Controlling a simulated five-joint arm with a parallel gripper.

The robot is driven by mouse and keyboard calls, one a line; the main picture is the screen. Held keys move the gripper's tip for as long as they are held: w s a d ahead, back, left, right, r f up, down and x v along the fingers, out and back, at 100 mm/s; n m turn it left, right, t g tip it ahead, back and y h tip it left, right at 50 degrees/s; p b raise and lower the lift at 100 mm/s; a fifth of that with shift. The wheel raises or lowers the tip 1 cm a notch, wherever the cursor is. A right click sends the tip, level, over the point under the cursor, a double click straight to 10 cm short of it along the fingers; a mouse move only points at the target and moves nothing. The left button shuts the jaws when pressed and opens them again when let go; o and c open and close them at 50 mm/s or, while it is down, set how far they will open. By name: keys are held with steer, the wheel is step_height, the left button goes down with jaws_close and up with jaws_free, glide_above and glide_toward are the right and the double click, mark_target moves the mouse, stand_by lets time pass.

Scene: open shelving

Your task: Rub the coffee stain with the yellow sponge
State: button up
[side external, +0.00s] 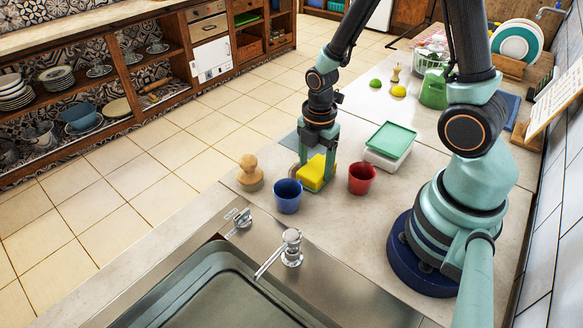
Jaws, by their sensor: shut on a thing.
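The yellow sponge (314,172) is between the fingers of my gripper (316,176), low at the counter between the blue cup and the red cup. My gripper points down and is shut on the sponge. I cannot tell whether the sponge touches the counter (330,222). A small brown patch, perhaps the coffee stain (294,170), shows just left of the sponge, partly hidden by my gripper and the blue cup.
A blue cup (287,196) stands close in front of the sponge, and a red cup (361,179) to its right. A wooden-knobbed brush (250,173) is at left. The sink (215,295) and tap (290,248) are in front.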

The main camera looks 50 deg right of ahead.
steer(key=shift+w, duration=2.4)
steer(key=shift+w+f, duration=0.2)
steer(key=shift+w, duration=0.15)
steer(key=shift+w+r, duration=0.2)
steer(key=shift+w, duration=0.95)
steer(key=shift+w+f, duration=0.15)
steer(key=shift+w, duration=0.15)
steer(key=shift+s, duration=5.35)
steer(key=shift+a, duration=0.3)
steer(key=shift+w+a+f, duration=0.1)
steer(key=shift+w, duration=0.15)
steer(key=shift+w+r, duration=0.15)
steer(key=shift+w, duration=1.4)
steer(key=shift+w+r, duration=0.1)
steer(key=shift+w, duration=1.45)
steer(key=shift+w+f, duration=0.1)
steer(key=shift+w, duration=1.8)
steer(key=shift+s, duration=5.35)
steer(key=shift+w+r, duration=0.1)
steer(key=shift+r, duration=3.9)
